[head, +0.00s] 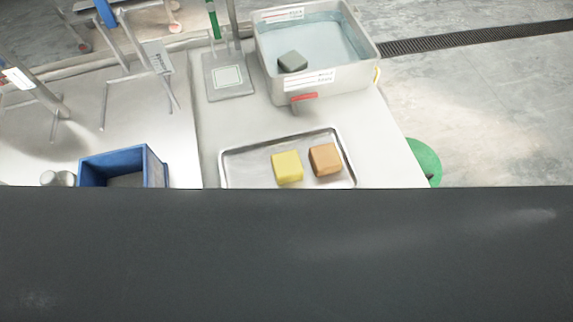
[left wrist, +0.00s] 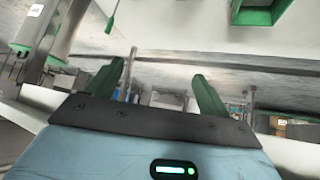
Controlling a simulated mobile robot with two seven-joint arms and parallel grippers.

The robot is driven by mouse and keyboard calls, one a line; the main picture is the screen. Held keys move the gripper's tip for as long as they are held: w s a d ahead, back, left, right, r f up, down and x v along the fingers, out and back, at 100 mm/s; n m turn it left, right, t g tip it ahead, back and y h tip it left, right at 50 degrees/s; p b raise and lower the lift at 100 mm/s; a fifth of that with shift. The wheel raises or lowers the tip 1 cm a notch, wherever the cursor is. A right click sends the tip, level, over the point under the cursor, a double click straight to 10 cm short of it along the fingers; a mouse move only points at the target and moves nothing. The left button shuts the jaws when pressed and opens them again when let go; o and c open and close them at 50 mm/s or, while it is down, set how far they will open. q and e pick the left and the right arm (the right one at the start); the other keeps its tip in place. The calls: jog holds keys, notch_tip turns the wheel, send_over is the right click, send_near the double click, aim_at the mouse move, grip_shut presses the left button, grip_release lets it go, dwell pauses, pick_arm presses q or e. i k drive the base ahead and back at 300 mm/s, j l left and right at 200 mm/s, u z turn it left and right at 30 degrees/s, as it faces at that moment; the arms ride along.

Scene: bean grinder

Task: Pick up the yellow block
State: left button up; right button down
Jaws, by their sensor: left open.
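The yellow block (head: 287,167) sits on a shallow metal tray (head: 236,163) in the head view. A brown block (head: 325,159) lies just to its right on the same tray. My left gripper (left wrist: 157,77) shows in the left wrist view with its two green fingers apart and nothing between them. No block is near those fingers. The head view shows neither gripper, so I cannot tell how far the left one is from the yellow block.
A grey bin (head: 326,92) with a dark grey-green block (head: 292,62) stands behind the tray. A blue box (head: 152,167) is at the left. A stand with a square plate (head: 215,92) stands behind the tray. A dark surface fills the head view's lower part.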

aim_at(288, 167)
jog(key=l+u, duration=0.1)
jog(key=l, duration=0.3)
jog(key=k+l+u, duration=0.1)
jog(key=l, duration=0.3)
jog(key=k+l+u, duration=0.1)
jog(key=l, duration=0.3)
jog(key=k+l+u, duration=0.15)
jog(key=l, duration=0.2)
jog(key=k+l+u, duration=0.1)
jog(key=l, duration=0.3)
jog(key=k+l+u, duration=0.1)
jog(key=l, duration=0.25)
jog(key=k, duration=0.05)
